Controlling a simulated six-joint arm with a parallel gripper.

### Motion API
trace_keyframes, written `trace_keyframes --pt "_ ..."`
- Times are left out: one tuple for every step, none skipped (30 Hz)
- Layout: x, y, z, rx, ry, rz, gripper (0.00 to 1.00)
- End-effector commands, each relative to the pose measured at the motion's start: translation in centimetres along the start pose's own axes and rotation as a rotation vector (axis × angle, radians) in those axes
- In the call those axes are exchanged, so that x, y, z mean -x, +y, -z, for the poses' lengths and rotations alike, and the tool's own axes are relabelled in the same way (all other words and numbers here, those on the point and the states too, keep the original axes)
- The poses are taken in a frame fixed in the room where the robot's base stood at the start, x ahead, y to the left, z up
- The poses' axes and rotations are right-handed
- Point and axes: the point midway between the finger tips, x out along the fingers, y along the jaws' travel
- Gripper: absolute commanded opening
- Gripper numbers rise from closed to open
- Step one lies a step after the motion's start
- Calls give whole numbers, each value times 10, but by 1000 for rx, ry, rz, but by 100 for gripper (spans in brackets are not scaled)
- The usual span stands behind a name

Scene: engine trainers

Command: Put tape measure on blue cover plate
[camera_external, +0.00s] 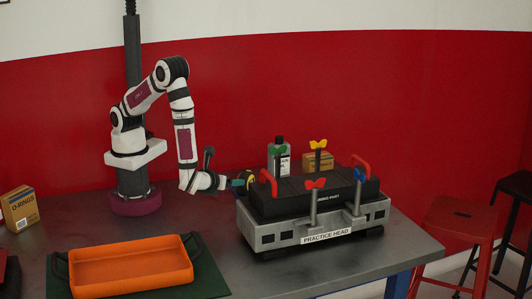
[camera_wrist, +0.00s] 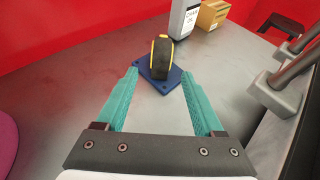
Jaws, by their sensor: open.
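The black tape measure with yellow edges (camera_wrist: 161,57) stands upright ahead of my gripper (camera_wrist: 160,75) in the wrist view. Its lower end appears to rest on the blue cover plate (camera_wrist: 165,87), toward the plate's far side. The plate lies flat on the grey table. My gripper is open, its teal fingers apart and reaching toward the plate on both sides, with nothing held between them. In the external view my gripper (camera_external: 238,184) is beside the left end of the practice head, and the tape measure (camera_external: 251,178) shows partly just past it. The plate is hidden there.
The practice head (camera_external: 285,235), with red handles and coloured wing nuts, stands close to the right of my gripper. An orange tray (camera_external: 130,267) sits at front left. Table between tray and head is clear.

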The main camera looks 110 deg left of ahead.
Motion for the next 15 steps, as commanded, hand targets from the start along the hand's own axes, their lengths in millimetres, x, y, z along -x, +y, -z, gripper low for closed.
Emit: trace_keyframes --pt "3 2 -10 38 16 -24 69" --pt "6 6 -20 74 33 -50 69" --pt "11 13 -36 137 66 -95 69" --pt "16 22 -50 195 100 -139 69" --pt "21 32 -63 257 139 -185 69" --pt "29 47 -80 345 201 -250 69" --pt "35 60 -90 410 252 -297 69" --pt "42 73 -99 475 308 -342 69" --pt "52 89 -108 561 387 -397 69" --pt "60 101 -112 622 450 -432 69" --pt "69 111 -116 679 513 -462 69" --pt "80 124 -118 749 595 -495 69" --pt "87 131 -118 794 651 -514 69" --pt "94 137 -118 834 705 -528 69" --pt "103 143 -118 878 766 -542 69"
